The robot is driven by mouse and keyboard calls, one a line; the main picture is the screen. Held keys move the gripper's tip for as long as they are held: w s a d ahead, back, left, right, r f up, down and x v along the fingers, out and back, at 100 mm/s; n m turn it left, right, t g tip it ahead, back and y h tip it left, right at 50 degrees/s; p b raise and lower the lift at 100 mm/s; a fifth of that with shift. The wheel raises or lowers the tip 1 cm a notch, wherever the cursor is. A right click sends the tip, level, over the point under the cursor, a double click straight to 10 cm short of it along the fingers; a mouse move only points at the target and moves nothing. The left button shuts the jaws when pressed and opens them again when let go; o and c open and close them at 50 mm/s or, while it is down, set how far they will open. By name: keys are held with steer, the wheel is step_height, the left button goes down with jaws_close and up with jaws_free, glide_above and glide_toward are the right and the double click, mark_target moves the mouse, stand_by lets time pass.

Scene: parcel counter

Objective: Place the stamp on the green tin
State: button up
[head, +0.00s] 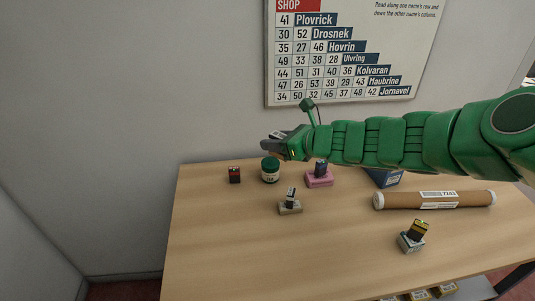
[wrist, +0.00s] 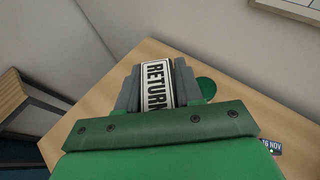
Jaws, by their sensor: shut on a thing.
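My gripper (head: 277,141) is shut on the stamp (wrist: 156,85), a block with a white face that reads "RETURN". The stamp fills the space between the grey fingers in the wrist view. In the head view my gripper is above the back part of the table, just above the green tin (head: 270,169) in the picture. The tin is a short round jar with a dark green lid and a pale label, upright on the table. In the wrist view its green lid (wrist: 207,87) shows just right of the fingers, partly hidden. I see no contact between stamp and tin.
On the table (head: 230,245) are a small red-and-black block (head: 234,175), a dark stamp on a beige pad (head: 291,208), a pink pad (head: 319,181) with a dark block, a blue box (head: 386,179), a cardboard tube (head: 434,200) and a black-and-yellow stamp (head: 417,231). The front left is clear.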

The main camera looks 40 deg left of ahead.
steer(key=w+a+f, duration=0.3)
steer(key=a, duration=0.1)
steer(key=w+a+f, duration=0.4)
steer(key=shift+f, duration=0.3)
steer(key=shift+w+a+f, duration=0.25)
steer(key=shift+f, duration=0.15)
steer(key=shift+w+a+f, duration=0.2)
steer(key=shift+f, duration=1.65)
steer(key=shift+f, duration=0.15)
steer(key=o, duration=1)
steer(key=shift+o, duration=0.2)
